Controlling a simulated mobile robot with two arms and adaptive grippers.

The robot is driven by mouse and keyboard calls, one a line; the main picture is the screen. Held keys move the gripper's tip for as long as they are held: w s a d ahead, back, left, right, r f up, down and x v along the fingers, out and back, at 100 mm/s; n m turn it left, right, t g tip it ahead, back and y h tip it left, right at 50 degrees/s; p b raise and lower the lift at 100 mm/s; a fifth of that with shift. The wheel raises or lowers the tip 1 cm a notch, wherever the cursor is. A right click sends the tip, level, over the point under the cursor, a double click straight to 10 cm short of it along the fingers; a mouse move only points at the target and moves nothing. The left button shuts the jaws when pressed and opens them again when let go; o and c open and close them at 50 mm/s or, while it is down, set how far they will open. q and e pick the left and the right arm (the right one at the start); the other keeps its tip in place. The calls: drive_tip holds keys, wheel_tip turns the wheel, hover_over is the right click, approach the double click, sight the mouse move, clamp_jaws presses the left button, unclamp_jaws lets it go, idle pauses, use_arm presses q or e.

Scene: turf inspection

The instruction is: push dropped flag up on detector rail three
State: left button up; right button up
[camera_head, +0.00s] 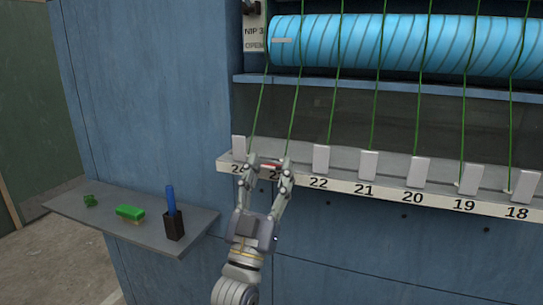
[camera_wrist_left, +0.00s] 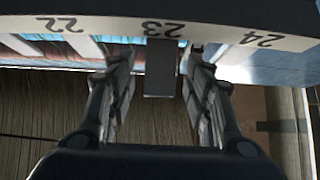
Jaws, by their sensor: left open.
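The detector rail (camera_head: 378,188) is a pale strip with numbered places and a row of white flags. The flags at 22 (camera_head: 321,158) and 21 (camera_head: 368,163) stand upright. At place 23 no white flag stands; a small red mark (camera_head: 270,165) shows there. In the left wrist view a dark flag (camera_wrist_left: 160,72) hangs from the rail at label 23. My left gripper (camera_head: 266,164) is open at place 23, a finger on either side. In the left wrist view its fingers (camera_wrist_left: 157,54) straddle the flag with gaps; contact at the tips cannot be told.
Green threads run from the blue roller (camera_head: 405,44) down to the rail. A grey side shelf (camera_head: 148,232) at left holds a green-topped block (camera_head: 130,213), a small green piece (camera_head: 89,200) and a dark cup (camera_head: 174,226) with a blue pen-like item.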

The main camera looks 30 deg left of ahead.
sight(273, 165)
use_arm(q)
drive_tip(key=shift+w+a+r, duration=0.1)
drive_tip(key=shift+w+r, duration=0.15)
drive_tip(key=shift+r, duration=0.15)
